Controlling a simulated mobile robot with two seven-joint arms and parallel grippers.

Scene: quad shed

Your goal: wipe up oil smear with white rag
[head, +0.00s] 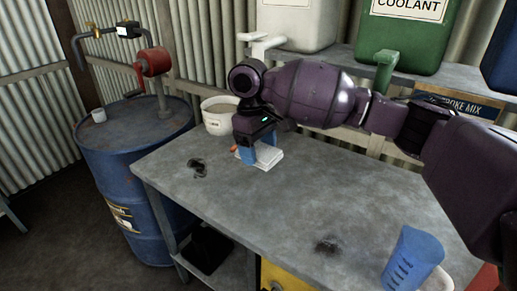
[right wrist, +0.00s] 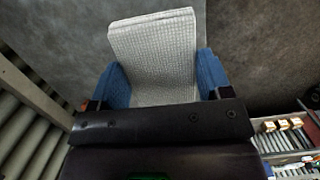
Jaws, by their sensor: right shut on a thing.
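My right gripper (head: 259,152) has blue fingers and points down at the back of the grey workbench (head: 262,200). It is shut on the white rag (head: 268,159), a folded, textured cloth. In the right wrist view the rag (right wrist: 155,50) sits between the two blue fingers. The rag is at or just above the bench top; I cannot tell if it touches. One dark oil smear (head: 198,168) lies left of the rag. Another dark smear (head: 327,246) lies near the bench's front edge. My left gripper is not in view.
A blue measuring jug (head: 413,260) stands at the front right of the bench. A white bucket (head: 218,116) is behind the bench's back left corner. A blue drum (head: 130,160) with a pump stands at left. A shelf with a green coolant can (head: 405,40) is behind. The bench middle is clear.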

